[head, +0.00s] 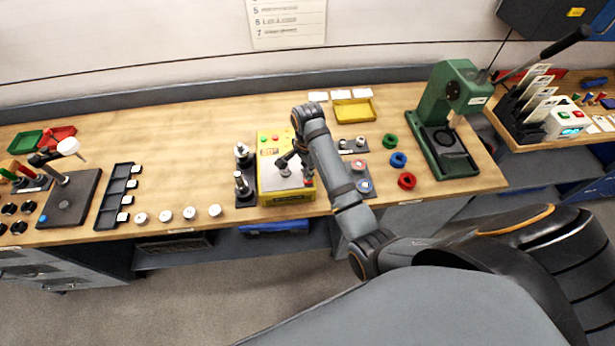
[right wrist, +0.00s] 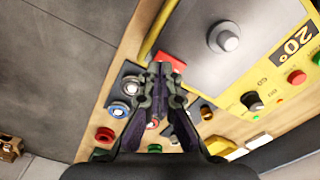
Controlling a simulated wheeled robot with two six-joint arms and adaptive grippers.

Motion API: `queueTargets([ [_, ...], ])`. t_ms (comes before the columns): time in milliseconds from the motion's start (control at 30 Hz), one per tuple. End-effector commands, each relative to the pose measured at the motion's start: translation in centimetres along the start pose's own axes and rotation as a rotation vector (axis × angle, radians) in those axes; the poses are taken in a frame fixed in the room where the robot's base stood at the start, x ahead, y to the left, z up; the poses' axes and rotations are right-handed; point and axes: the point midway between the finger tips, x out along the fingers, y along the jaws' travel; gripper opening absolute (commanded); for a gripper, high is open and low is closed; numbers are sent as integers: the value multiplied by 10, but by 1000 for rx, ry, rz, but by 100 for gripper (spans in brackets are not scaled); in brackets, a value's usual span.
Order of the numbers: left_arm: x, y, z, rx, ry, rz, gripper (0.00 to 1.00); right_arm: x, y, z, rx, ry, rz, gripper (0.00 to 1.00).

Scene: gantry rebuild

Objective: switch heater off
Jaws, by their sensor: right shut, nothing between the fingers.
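The heater is a yellow box (head: 286,197) near the front edge of the bench, with a grey plate and peg on top. In the right wrist view its yellow panel (right wrist: 238,115) carries a 20° display (right wrist: 293,42), a black knob (right wrist: 252,100), a red button (right wrist: 297,77) and part of a green button (right wrist: 317,59). My right gripper (head: 284,162) is over the heater in the head view, hiding part of its top. In the right wrist view the gripper (right wrist: 160,66) is shut and empty, beside the heater's edge. I cannot tell whether it touches. My left gripper is not in view.
A dark stand with metal posts (head: 244,178) is left of the heater. Colored rings (head: 398,160) and a green press (head: 445,110) are to the right. A yellow tray (head: 354,111) lies behind. Bare bench (head: 190,150) is open to the left.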

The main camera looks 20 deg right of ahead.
Motion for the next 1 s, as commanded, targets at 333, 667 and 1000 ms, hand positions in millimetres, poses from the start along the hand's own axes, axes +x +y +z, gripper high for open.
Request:
queueTargets([
  [333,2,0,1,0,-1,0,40,5,0,0,0,0,1,0],
  [667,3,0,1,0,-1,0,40,10,0,0,0,0,0,0],
  [1000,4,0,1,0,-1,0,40,16,0,0,0,0,1,0],
])
